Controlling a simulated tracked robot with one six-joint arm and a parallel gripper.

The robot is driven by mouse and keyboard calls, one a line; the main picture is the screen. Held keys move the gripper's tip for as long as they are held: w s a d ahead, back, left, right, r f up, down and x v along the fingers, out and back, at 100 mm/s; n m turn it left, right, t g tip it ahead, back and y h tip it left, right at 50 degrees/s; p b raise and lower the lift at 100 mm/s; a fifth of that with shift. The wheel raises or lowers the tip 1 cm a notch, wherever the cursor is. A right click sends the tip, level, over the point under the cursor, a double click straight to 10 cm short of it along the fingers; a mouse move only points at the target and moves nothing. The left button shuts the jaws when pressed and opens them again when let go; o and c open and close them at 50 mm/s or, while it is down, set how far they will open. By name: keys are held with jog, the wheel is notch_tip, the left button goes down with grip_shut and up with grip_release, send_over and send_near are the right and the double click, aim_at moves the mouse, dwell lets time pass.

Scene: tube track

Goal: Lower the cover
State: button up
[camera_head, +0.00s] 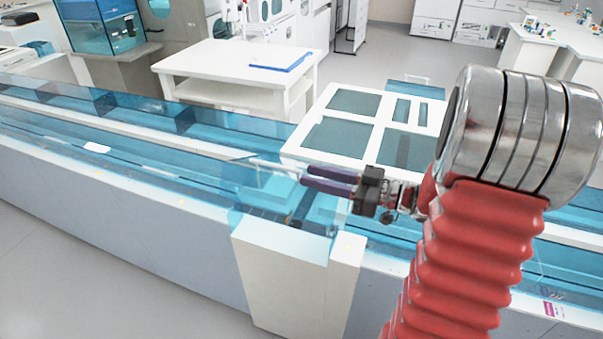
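The track (110,165) is a long white and grey trough covered by clear blue panels, running from the left edge to the lower right. A small clear blue panel (248,185) rises at a tilt above the track near the middle; it seems to be the cover. My gripper (302,174) reaches in from the right, with two dark purple fingers pointing left over the track. Its fingertips are close to the right side of the tilted panel, by a thin pale bar (268,165). I cannot tell whether the fingers touch or hold either one.
A white block (280,265) juts from the track's front below the gripper. Open floor lies at the lower left.

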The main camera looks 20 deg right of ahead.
jog(key=shift+v, duration=1.7)
jog(key=shift+c, duration=0.3)
